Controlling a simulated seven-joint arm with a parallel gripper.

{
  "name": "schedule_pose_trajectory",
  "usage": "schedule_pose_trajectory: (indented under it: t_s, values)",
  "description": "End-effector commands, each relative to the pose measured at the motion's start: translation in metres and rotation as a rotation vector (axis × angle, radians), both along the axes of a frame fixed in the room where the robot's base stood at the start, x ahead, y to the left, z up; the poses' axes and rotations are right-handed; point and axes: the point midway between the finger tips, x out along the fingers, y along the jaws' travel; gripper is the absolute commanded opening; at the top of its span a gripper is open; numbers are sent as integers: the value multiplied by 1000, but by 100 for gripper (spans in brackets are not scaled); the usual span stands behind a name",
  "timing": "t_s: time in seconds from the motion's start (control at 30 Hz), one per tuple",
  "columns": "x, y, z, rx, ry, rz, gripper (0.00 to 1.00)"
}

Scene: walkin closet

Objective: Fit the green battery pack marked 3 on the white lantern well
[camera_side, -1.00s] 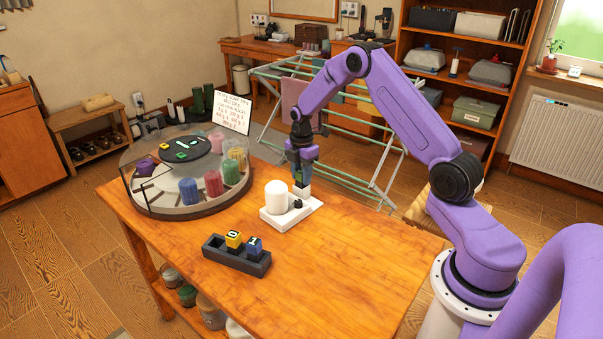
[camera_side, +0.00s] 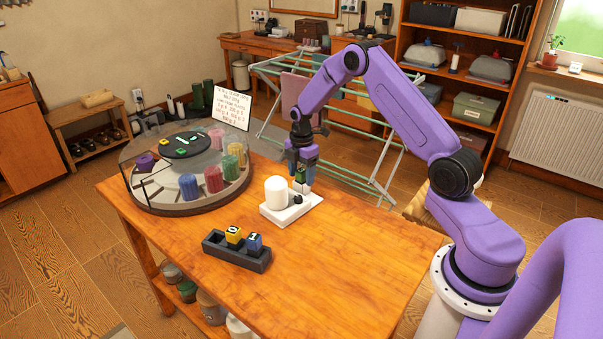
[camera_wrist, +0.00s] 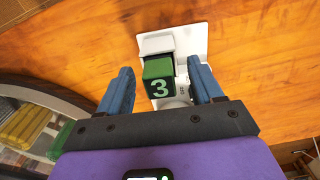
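The white lantern (camera_side: 276,191) stands on a flat white base (camera_side: 281,214) at the table's far edge, and its base shows in the wrist view (camera_wrist: 195,42). The green battery pack marked 3 (camera_wrist: 159,88) is upright at the white well on that base, right of the lantern body in the side view (camera_side: 300,187). How deep it sits cannot be told. My gripper (camera_wrist: 163,88) is open around the pack, with a gap between each blue finger and the pack. In the side view my gripper (camera_side: 301,178) is low over the well, and its fingers partly hide the pack.
A dark battery rack (camera_side: 236,254) holds a yellow block marked 0 (camera_side: 233,235) and a blue block marked 1 (camera_side: 254,242). A round glass-walled carousel (camera_side: 190,207) with coloured cylinders is at the left. The front right of the table is clear.

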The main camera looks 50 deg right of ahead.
Motion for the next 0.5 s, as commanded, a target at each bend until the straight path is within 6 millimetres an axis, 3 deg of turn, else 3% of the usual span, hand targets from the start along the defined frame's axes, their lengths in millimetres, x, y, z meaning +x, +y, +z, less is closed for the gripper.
schedule_pose_trajectory:
  t_s: [0.33,0.5]
  values:
    - [0,0,3,0,0,0,66]
    - [1,0,22,0,-3,0,66]
